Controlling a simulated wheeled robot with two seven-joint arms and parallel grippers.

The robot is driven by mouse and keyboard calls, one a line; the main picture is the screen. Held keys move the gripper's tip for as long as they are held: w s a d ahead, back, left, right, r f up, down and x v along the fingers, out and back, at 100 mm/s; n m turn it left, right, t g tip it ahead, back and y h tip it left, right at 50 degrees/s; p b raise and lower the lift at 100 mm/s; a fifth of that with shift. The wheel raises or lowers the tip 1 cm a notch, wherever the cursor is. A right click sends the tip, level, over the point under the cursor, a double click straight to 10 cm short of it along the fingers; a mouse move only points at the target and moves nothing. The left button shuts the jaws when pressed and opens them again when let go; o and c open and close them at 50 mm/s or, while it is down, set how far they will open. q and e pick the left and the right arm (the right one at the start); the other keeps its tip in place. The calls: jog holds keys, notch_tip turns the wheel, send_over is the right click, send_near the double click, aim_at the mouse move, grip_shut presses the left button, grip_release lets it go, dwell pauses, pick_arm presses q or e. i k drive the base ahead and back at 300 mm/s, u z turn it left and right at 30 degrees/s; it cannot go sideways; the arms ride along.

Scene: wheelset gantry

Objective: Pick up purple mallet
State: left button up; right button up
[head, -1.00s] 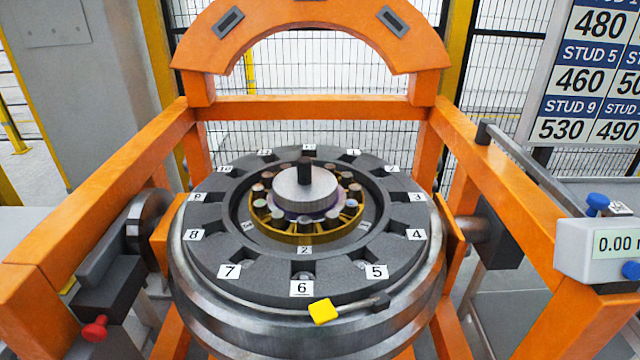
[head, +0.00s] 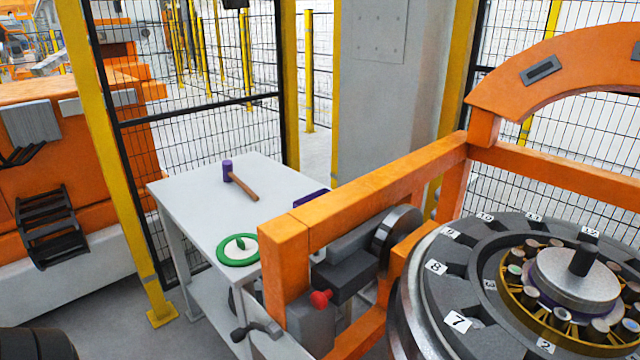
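The purple mallet (head: 228,172) lies on a white table (head: 190,205) left of the orange gantry. Its purple head is toward the back left and its brown wooden handle (head: 243,187) points toward the front right. Nothing touches the mallet. Neither of my grippers shows in the head view.
A green ring (head: 238,250) lies at the table's front edge. A dark purple item (head: 311,198) is partly hidden behind the orange gantry frame (head: 370,195). The numbered wheelset (head: 470,285) is at right. A mesh fence (head: 200,130) stands behind the table.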

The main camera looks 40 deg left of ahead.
aim_at(229, 175)
jog(key=u, duration=3.25)
jog(key=i, duration=3)
jog(key=z, duration=3.8)
